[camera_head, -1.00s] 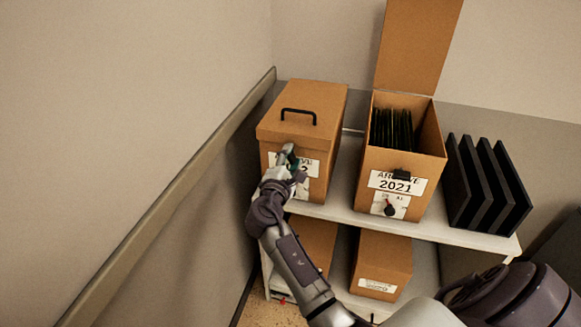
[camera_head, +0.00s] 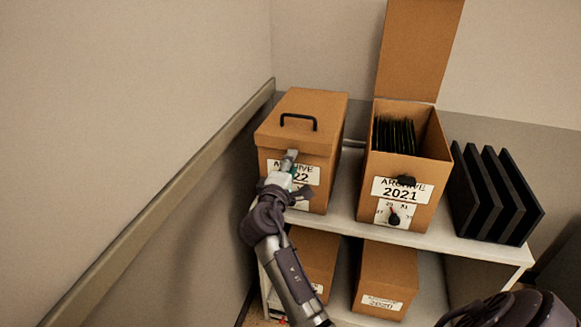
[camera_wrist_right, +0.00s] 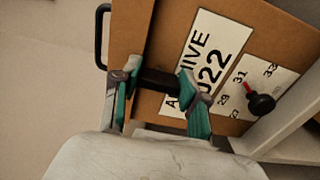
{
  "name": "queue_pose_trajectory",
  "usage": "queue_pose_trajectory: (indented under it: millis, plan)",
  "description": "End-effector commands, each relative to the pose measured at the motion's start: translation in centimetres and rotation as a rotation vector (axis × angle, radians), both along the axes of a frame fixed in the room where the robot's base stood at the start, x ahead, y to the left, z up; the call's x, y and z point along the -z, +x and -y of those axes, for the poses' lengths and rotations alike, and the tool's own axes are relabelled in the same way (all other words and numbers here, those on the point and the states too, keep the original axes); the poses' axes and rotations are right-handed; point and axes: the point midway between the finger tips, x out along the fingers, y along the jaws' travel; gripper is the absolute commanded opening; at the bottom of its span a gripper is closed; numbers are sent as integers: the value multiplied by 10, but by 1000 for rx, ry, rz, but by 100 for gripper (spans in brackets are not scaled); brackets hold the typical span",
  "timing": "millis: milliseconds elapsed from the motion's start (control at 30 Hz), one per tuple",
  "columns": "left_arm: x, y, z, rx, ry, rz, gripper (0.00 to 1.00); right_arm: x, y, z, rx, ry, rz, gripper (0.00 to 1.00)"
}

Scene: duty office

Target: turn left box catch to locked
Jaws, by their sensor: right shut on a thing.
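The left box (camera_head: 322,135) is brown, has its lid down and a black handle on top, and carries an "ARCHIVE 2022" label (camera_head: 306,175). My right gripper (camera_head: 291,158) is at the upper front of this box, in front of part of the label. In the right wrist view, my right gripper (camera_wrist_right: 160,80) has its two teal-padded fingers shut on a dark bar-shaped catch (camera_wrist_right: 158,77) near the label. The catch is hidden by the gripper in the head view. My left gripper is not in view.
A black knob with a red pointer (camera_wrist_right: 262,104) sits on a number dial below the label. The right box (camera_head: 432,150), "ARCHIVE 2021", has its lid up and holds dark files. Black upright folders (camera_head: 497,195) stand to its right. More boxes (camera_head: 388,280) sit on the lower shelf.

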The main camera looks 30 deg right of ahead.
Motion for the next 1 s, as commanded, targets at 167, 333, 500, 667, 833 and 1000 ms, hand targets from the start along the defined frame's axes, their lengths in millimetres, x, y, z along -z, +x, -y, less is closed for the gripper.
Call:
queue_pose_trajectory:
  millis: [167, 333, 500, 667, 833, 1000]
  plan:
    - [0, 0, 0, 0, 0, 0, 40, 2, 0, 0, 0, 6, -1, 9]
    - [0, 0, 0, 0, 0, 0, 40, 2, 0, 0, 0, 5, -2, 55]
    - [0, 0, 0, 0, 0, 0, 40, 1, 0, 0, 0, 3, -1, 69]
    - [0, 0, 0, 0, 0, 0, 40, 1, 0, 0, 0, 2, -1, 69]
    - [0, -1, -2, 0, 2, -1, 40, -9, 0, 0, 0, 3, 3, 69]
    - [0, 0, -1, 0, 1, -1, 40, -41, 0, 0, 0, 1, 9, 69]
